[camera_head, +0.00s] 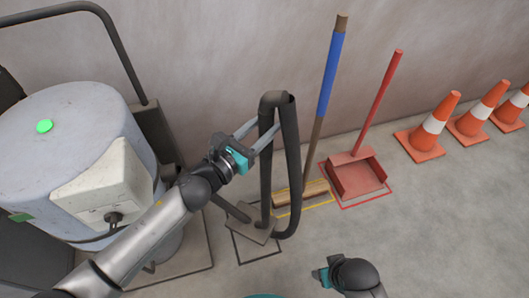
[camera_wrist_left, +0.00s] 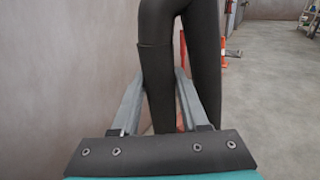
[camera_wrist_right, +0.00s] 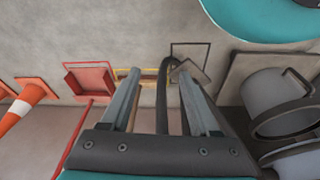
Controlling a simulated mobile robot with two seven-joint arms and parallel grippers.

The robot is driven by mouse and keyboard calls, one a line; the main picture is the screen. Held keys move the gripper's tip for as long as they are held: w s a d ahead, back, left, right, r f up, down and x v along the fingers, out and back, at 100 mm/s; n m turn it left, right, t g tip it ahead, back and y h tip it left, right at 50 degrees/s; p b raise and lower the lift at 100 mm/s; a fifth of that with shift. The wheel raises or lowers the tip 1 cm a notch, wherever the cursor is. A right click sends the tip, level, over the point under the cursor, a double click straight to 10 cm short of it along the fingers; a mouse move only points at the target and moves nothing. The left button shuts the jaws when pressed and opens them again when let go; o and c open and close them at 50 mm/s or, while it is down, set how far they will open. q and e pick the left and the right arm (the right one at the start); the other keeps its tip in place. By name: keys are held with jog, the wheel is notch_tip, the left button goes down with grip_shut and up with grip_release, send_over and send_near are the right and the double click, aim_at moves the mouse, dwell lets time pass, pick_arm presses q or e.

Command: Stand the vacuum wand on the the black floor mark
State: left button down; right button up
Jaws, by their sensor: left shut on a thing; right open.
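The vacuum wand (camera_head: 265,165) is a dark upright tube with a hose looping from its top to the floor side. My left gripper (camera_head: 262,135) is shut on its upper part; the left wrist view shows the wand (camera_wrist_left: 157,85) between the fingers. Its grey floor nozzle (camera_head: 250,222) overlaps the back part of the black floor mark (camera_head: 262,259), a square outline. I cannot tell if the nozzle touches the floor. The right wrist view also shows the nozzle (camera_wrist_right: 191,72) over one side of the mark (camera_wrist_right: 190,43). My right gripper (camera_wrist_right: 160,75) is open and empty, low at the bottom of the head view.
A broom (camera_head: 325,90) stands in a yellow outline and a red dustpan (camera_head: 357,176) in a red one, right of the wand. Orange cones (camera_head: 428,130) line the wall. A big grey vacuum drum (camera_head: 75,120) stands left. The floor at front right is clear.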

aim_at(261, 153)
pick_arm(q)
notch_tip(261, 153, down, 4)
jog(key=shift+b, duration=1.2)
jog(key=shift+f, duration=0.35)
notch_tip(261, 153, down, 3)
jog(key=shift+r+b, duration=0.1)
jog(key=shift+b, duration=1)
jog(key=shift+f, duration=0.45)
pick_arm(e)
notch_tip(261, 153, up, 11)
jog(key=w+t, duration=0.2)
jog(key=shift+a, duration=0.15)
pick_arm(q)
jog(key=shift+f+b, duration=0.1)
jog(key=shift+b, duration=0.25)
pick_arm(e)
jog(key=shift+w+a, duration=0.15)
jog(key=shift+w, duration=0.1)
pick_arm(q)
jog(key=shift+c, duration=2.1)
grip_release()
jog(key=shift+f, duration=0.1)
pick_arm(e)
jog(key=shift+r, duration=0.1)
